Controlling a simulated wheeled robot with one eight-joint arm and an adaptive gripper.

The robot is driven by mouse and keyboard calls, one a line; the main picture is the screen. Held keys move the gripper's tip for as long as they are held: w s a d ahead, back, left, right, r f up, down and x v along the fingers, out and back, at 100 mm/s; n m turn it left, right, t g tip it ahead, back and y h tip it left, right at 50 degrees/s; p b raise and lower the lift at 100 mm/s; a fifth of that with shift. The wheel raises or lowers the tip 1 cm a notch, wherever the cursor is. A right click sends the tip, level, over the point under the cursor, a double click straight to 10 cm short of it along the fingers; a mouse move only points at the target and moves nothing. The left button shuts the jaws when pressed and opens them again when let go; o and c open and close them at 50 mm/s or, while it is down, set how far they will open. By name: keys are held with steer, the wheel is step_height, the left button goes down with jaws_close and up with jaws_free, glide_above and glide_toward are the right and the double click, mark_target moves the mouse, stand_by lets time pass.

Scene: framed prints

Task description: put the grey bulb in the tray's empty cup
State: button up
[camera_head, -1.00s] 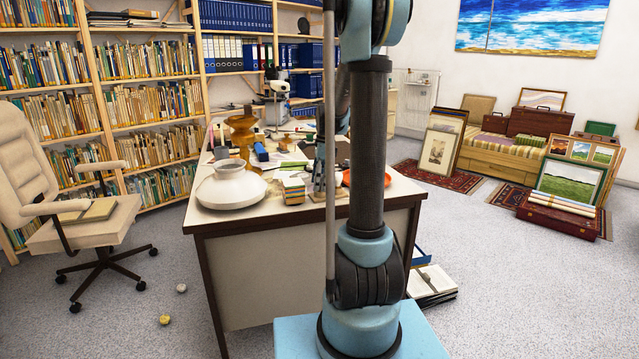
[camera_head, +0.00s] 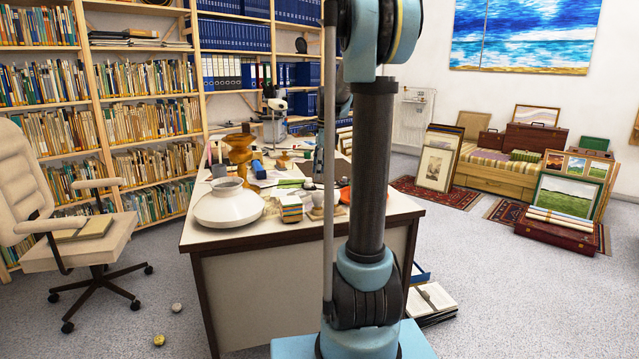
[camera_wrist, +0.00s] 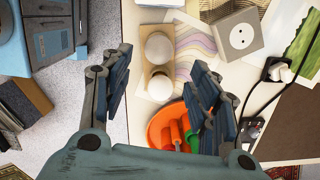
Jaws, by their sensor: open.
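My gripper (camera_wrist: 160,60) is open, its two fingers spread either side of a small brown tray (camera_wrist: 146,72) in the wrist view. Two pale round tops show along the tray, an upper one (camera_wrist: 160,47) and a lower one (camera_wrist: 160,86). I cannot tell which is the grey bulb or whether one is an empty cup. Nothing shows held between the fingers. In the head view the tray area (camera_head: 318,213) is near the desk's front edge, partly hidden by my arm, and my gripper there is mostly hidden too.
An orange bowl (camera_wrist: 157,133) with red-handled items lies close below the tray. In the head view a white vase (camera_head: 228,205) and striped cup (camera_head: 291,208) stand left of the tray on the crowded desk (camera_head: 250,236).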

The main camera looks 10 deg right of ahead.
steer(key=shift+s+r, duration=0.1)
steer(key=shift+r, duration=0.35)
steer(key=s+a+f+n+t, duration=0.15)
steer(key=s+n, duration=0.35)
steer(key=s, duration=0.5)
steer(key=s+f+n+g, duration=0.1)
steer(key=s+f+n, duration=0.3)
steer(key=s, duration=0.6)
steer(key=s+f+n+t+h, duration=0.1)
steer(key=s+f+n, duration=0.9)
steer(key=s, duration=0.4)
steer(key=shift+s+d+f+t, duration=0.25)
steer(key=shift+d+f+t, duration=0.1)
steer(key=shift+f, duration=0.25)
